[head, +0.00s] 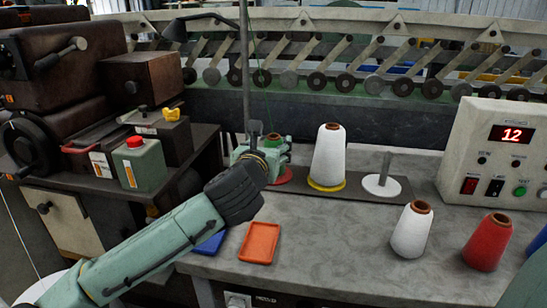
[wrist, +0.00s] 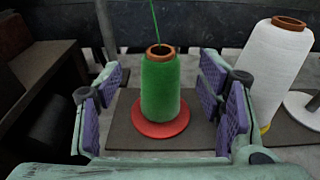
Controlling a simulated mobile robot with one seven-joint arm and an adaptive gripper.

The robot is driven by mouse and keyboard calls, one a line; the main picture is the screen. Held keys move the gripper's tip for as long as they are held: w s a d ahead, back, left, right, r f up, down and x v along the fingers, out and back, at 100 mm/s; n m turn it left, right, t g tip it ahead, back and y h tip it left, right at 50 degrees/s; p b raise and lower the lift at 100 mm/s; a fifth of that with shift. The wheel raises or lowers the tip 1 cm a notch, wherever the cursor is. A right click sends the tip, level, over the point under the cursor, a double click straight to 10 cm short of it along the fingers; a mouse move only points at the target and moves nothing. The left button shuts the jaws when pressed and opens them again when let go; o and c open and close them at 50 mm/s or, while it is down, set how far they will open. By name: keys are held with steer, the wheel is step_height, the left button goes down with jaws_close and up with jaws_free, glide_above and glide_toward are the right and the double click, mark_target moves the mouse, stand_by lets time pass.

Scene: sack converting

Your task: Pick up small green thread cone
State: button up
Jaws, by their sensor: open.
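The small green thread cone (wrist: 160,88) stands upright on a red disc (wrist: 160,118) in the wrist view, with a green thread rising from its brown top. My gripper (wrist: 162,100) is open, with one purple-padded finger on each side of the cone and clear gaps to both. In the head view my gripper (head: 262,154) is at the back of the table and hides most of the cone. A bit of the cone's top (head: 272,140) and part of the red disc (head: 285,176) show there.
A large white cone (head: 328,158) on a yellow disc stands close to the right of my gripper. Beyond it is an empty white spindle (head: 381,183). A white cone (head: 411,230) and a red cone (head: 487,241) stand front right. An orange tray (head: 259,243) lies in front. A post rises behind my gripper.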

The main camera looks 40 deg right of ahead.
mark_target(272, 139)
steer(key=p+x, duration=0.1)
steer(key=x, duration=0.5)
steer(key=shift+w+d, duration=0.15)
steer(key=shift+d, duration=0.05)
steer(key=shift+c, duration=0.2)
jaws_close()
stand_by(0.4)
steer(key=shift+r, duration=0.1)
